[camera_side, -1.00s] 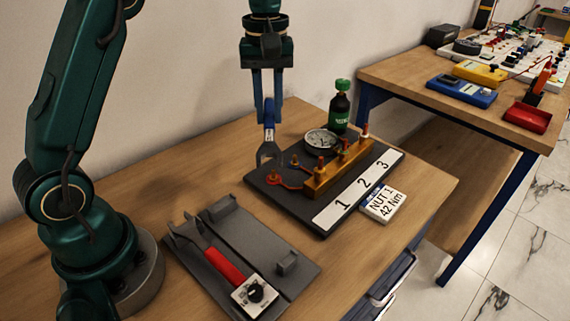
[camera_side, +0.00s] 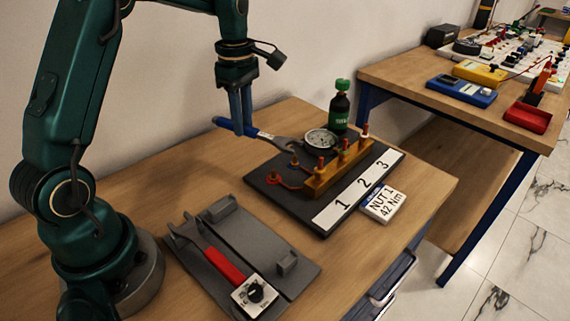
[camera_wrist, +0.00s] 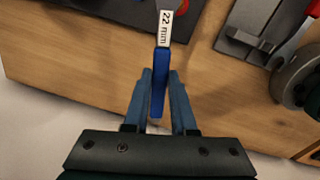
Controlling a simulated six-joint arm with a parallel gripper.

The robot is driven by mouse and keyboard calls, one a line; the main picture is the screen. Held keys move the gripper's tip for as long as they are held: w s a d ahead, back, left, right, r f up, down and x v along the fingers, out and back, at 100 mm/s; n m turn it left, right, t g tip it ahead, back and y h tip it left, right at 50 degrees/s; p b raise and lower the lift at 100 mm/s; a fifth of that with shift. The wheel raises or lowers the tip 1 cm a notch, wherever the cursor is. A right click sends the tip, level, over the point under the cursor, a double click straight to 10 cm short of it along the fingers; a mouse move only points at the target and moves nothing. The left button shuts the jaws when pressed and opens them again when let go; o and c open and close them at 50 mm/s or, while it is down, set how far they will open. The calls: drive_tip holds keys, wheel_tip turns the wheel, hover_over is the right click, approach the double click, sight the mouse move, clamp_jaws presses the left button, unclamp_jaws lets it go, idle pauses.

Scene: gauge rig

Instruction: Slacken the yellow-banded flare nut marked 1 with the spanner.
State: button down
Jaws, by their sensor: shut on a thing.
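My gripper (camera_side: 240,130) is shut on the blue handle of the spanner (camera_side: 266,135). The spanner lies almost level, its grey open jaw pointing right, near the gauge and the back of the brass block. Whether the jaw touches anything there I cannot tell. In the wrist view, the spanner (camera_wrist: 158,85) carries a "22 mm" label and sits between my fingertips (camera_wrist: 159,74); its jaw is out of that view. The brass block (camera_side: 327,177) stands on a dark board (camera_side: 315,222) with a strip marked 1, 2, 3. An orange-red pipe and fittings show at its left; nut 1's yellow band is not distinct.
A round gauge (camera_side: 319,140) and a dark green-capped bottle (camera_side: 339,108) stand behind the block. A card reading "NUT 1 42 Nm" (camera_side: 383,203) lies at the board's right. A red-handled wrench (camera_side: 224,266) lies on a grey tray (camera_side: 240,232) in front.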

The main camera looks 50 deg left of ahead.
sight(267, 135)
drive_tip(key=shift+w+d+f, duration=0.1)
drive_tip(key=shift+d+f, duration=0.25)
drive_tip(key=shift+f, duration=0.55)
drive_tip(key=shift+w+d+f, duration=0.1)
drive_tip(key=shift+d+f, duration=0.2)
drive_tip(key=shift+f, duration=0.55)
drive_tip(key=shift+w+d, duration=0.2)
drive_tip(key=shift+d, duration=0.35)
drive_tip(key=shift+w+d, duration=0.15)
drive_tip(key=shift+d, duration=0.4)
drive_tip(key=shift+w+d, duration=0.15)
drive_tip(key=shift+d, duration=0.35)
drive_tip(key=shift+w+d, duration=0.15)
drive_tip(key=shift+d, duration=0.35)
idle(0.6)
drive_tip(key=c, duration=1.5)
unclamp_jaws()
clamp_jaws()
